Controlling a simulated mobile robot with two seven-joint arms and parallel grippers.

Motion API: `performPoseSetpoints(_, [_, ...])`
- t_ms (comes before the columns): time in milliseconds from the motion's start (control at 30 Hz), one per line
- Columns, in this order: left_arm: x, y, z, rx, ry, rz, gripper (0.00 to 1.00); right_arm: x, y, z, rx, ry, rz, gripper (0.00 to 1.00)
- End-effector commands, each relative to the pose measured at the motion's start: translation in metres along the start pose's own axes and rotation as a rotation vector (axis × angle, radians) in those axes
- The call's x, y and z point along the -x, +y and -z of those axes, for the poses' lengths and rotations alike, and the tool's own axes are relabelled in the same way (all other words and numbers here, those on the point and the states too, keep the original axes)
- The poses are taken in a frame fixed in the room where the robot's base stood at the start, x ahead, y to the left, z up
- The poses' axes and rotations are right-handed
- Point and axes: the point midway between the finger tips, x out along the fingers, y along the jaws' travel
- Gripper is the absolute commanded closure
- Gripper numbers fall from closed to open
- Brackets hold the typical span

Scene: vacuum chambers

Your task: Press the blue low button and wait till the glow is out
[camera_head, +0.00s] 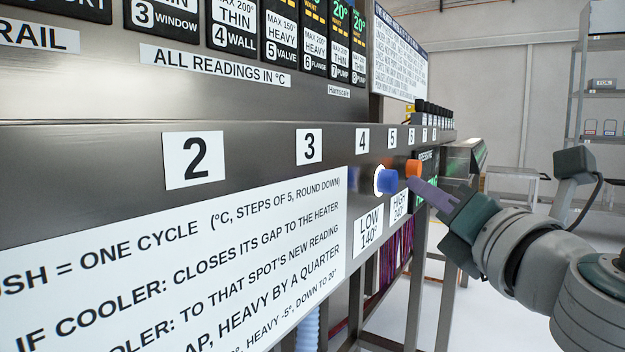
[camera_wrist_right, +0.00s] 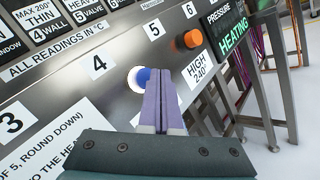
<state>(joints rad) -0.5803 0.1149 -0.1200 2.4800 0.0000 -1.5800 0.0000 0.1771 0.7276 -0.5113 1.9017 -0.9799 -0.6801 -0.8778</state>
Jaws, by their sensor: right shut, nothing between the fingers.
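The blue low button (camera_head: 387,181) sticks out of the dark metal panel above the label "LOW 140°" (camera_head: 368,233). A bright white ring (camera_wrist_right: 133,80) surrounds it. My right gripper (camera_head: 414,184) is shut and empty, its purple fingers pointing at the panel. In the head view its tips are just right of the blue button and below the orange one. In the right wrist view the fingers cover part of the blue button (camera_wrist_right: 145,74); I cannot tell whether they touch it. My left gripper is not in view.
The orange high button (camera_head: 413,168) sits close by, above the label "HIGH 240°" (camera_head: 399,205). A pressure display (camera_wrist_right: 233,38) reads "HEATING" in green. Temperature readouts (camera_head: 337,40) line the top. Metal legs stand under the panel; clear floor lies to the right.

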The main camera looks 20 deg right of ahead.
Motion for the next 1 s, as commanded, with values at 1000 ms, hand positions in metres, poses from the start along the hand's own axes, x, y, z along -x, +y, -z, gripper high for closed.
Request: performPoseSetpoints(1000, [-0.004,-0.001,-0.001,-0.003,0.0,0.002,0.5,0.035,-0.025,-0.026,0.001,-0.001,0.0,1.0])
